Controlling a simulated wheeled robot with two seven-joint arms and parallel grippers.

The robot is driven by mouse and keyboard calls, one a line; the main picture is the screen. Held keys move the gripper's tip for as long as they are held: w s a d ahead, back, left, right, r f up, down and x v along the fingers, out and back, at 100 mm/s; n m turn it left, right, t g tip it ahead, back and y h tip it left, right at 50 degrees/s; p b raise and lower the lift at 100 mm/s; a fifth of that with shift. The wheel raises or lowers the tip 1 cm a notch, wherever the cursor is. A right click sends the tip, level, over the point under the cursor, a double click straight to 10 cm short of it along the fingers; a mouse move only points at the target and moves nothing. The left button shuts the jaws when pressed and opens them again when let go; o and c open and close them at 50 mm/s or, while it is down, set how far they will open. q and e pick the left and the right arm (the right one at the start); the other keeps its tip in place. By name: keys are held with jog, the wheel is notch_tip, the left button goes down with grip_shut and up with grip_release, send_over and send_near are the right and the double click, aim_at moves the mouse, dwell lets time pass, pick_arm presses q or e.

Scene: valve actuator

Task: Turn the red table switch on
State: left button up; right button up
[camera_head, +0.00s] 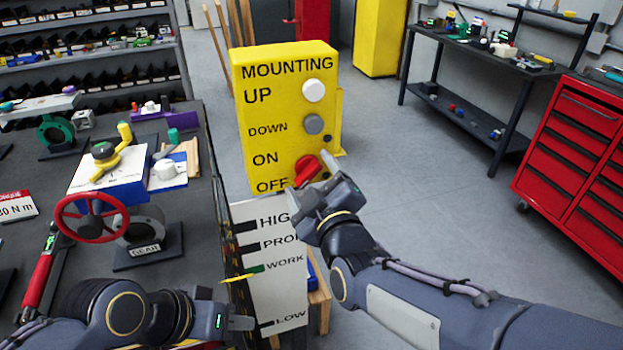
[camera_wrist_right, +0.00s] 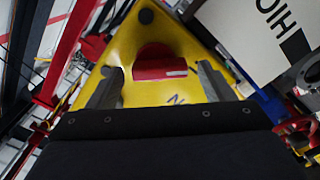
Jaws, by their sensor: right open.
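The red switch (camera_head: 307,167) is a rotary knob on the yellow control box (camera_head: 250,110), beside the printed words ON and OFF. My right gripper (camera_head: 328,192) is just in front of the switch and partly overlaps it in the head view. In the right wrist view the red switch (camera_wrist_right: 160,66) lies between the two spread fingers of the right gripper (camera_wrist_right: 160,88), with a gap on each side. A white mark shows on its bar. My left gripper (camera_head: 240,322) is low, at the dark table's right edge, away from the switch; its jaw state is unclear.
White (camera_head: 313,91) and grey (camera_head: 313,124) buttons sit above the switch. A white lever panel (camera_head: 280,290) stands below the box. The dark table (camera_head: 190,250) at left holds a red handwheel (camera_head: 92,217). A red tool cabinet (camera_head: 575,140) is at right, with clear floor between.

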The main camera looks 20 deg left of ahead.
jog(key=c, duration=1)
